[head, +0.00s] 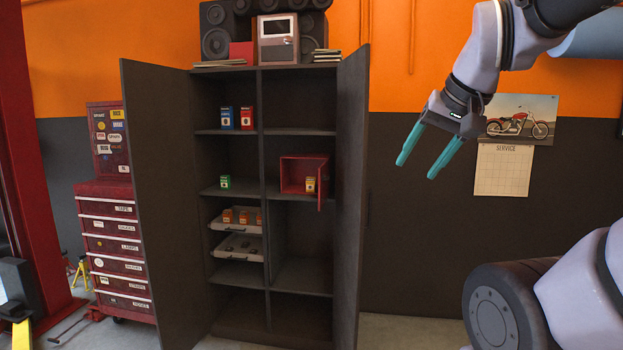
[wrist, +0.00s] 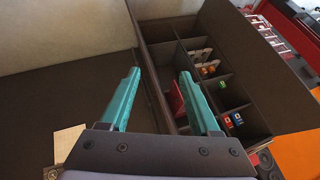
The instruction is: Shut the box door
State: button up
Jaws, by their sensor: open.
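A small red box (head: 290,176) sits on the right-hand middle shelf of the dark cabinet, its front uncovered. Its red door (head: 323,186) stands open, swung outward at the box's right side. A small orange and white carton (head: 310,185) shows by the door; I cannot tell if it is inside the box. My gripper (head: 416,169) is open and empty, with teal fingers, in the air to the right of the cabinet. In the wrist view, red of the box (wrist: 176,98) shows between my fingers (wrist: 160,73), partly hidden.
The cabinet's right door (head: 351,200) stands open between my gripper and the red box; its left door (head: 160,200) is also open. Other shelves hold small cartons and trays (head: 238,247). A red tool chest (head: 115,250) stands at left.

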aim_at(322, 192)
jog(key=i+j, duration=0.15)
jog(key=j, duration=0.2)
jog(key=i+j, duration=0.2)
jog(key=j, duration=0.15)
jog(key=i+j, duration=0.15)
jog(key=j, duration=0.2)
jog(key=i+j, duration=0.15)
jog(key=j, duration=0.25)
